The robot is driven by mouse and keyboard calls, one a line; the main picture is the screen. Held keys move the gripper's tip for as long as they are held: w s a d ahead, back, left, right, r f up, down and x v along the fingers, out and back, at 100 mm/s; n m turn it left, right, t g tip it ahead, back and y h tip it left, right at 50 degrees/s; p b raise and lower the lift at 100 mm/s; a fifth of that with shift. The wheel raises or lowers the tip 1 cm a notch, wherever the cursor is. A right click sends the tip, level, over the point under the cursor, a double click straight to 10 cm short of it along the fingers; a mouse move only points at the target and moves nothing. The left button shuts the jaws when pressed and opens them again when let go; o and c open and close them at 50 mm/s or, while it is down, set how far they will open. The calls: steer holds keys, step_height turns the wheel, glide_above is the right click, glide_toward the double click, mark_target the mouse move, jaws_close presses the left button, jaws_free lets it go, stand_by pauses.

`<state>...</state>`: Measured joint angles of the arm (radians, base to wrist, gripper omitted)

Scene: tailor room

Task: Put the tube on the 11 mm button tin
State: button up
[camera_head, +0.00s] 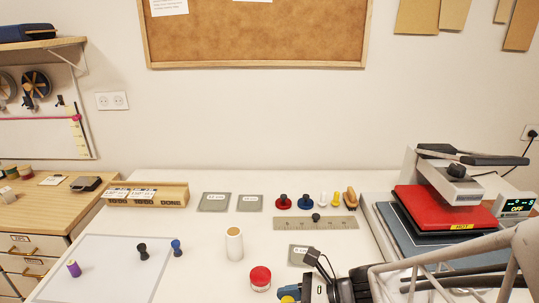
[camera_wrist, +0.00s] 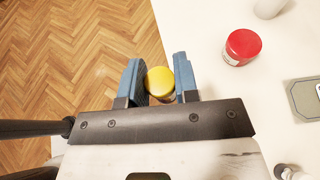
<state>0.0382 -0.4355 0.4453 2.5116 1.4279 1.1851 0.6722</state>
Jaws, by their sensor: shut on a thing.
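My gripper (camera_head: 291,294) is at the bottom edge of the head view, partly cut off. In the wrist view its blue fingers (camera_wrist: 160,84) are shut on a round yellow-topped container (camera_wrist: 159,80), seen from above. A white upright tube (camera_head: 234,246) with a brown top stands on the table, left of and beyond my gripper. A red-lidded tin (camera_head: 260,277) stands just left of my gripper; it also shows in the wrist view (camera_wrist: 243,45), right of the fingers and apart from them. No size label is readable on either container.
A pale mat (camera_head: 110,262) with small dark, blue and purple pieces lies at left. Grey labelled plates (camera_head: 300,256) and a metal ruler (camera_head: 290,224) lie mid-table. A heat press (camera_head: 440,205) stands at right. The wrist view shows wooden floor (camera_wrist: 70,60) beyond the table edge.

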steer(key=shift+w, duration=0.1)
stand_by(0.3)
glide_above(260, 274)
steer(key=shift+f, duration=0.75)
stand_by(0.3)
steer(key=shift+f, duration=1.75)
steer(key=shift+f, duration=0.1)
steer(key=o, duration=0.9)
steer(key=v, duration=1.2)
